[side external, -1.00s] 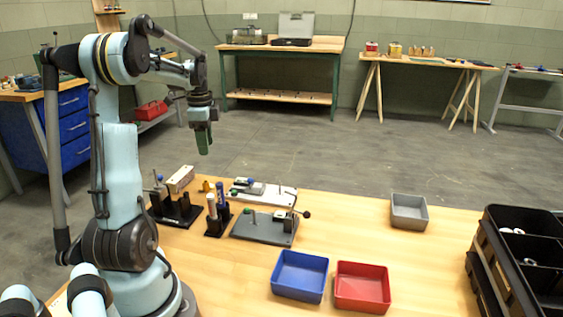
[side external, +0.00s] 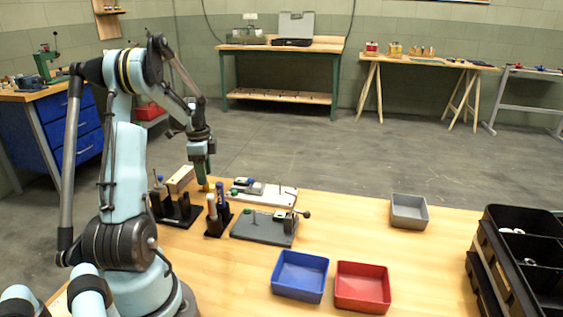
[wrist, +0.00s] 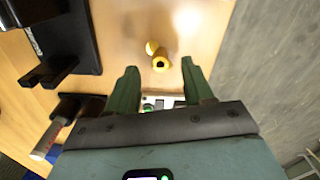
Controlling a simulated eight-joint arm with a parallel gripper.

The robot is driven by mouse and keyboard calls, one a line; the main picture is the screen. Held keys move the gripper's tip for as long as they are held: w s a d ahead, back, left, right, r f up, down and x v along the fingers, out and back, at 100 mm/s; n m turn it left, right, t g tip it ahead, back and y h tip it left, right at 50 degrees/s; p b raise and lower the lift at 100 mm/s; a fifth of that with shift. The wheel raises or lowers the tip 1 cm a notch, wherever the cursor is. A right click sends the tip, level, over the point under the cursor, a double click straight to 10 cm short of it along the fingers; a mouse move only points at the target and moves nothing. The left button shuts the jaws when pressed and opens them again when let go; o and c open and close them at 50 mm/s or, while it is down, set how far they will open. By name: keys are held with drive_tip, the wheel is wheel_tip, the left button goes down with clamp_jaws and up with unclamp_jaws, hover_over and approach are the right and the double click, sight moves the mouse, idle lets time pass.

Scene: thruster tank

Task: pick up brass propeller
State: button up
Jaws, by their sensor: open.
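The brass propeller (wrist: 160,61) is a small yellow-gold piece on the wooden table, seen in the wrist view just beyond the fingertips and about midway between them. In the side view the gold piece (side external: 207,186) shows only partly, just below the fingers. My gripper (wrist: 158,75) has its two green fingers apart with nothing between them. In the side view my gripper (side external: 204,180) points down over the back edge of the table, close above the gold piece. Contact with it cannot be made out.
A black stand (side external: 178,212) is left of the gripper, and a holder with upright handles (side external: 218,218) is in front. A grey fixture plate (side external: 263,228) and a white plate (side external: 275,197) lie to the right. Blue (side external: 300,276), red (side external: 362,288) and grey (side external: 409,211) bins stand farther right.

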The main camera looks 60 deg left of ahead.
drive_tip(key=shift+f, duration=1.3)
drive_tip(key=shift+c, duration=0.4)
clamp_jaws()
drive_tip(key=shift+r, duration=0.1)
drive_tip(key=shift+r, duration=0.5)
drive_tip(key=r, duration=0.2)
drive_tip(key=d+r, duration=0.1)
drive_tip(key=shift+w+r, duration=0.35)
drive_tip(key=w+d+r, duration=0.5)
drive_tip(key=d+r, duration=0.1)
drive_tip(key=d, duration=0.3)
drive_tip(key=shift+d, duration=0.15)
drive_tip(key=shift+r, duration=0.1)
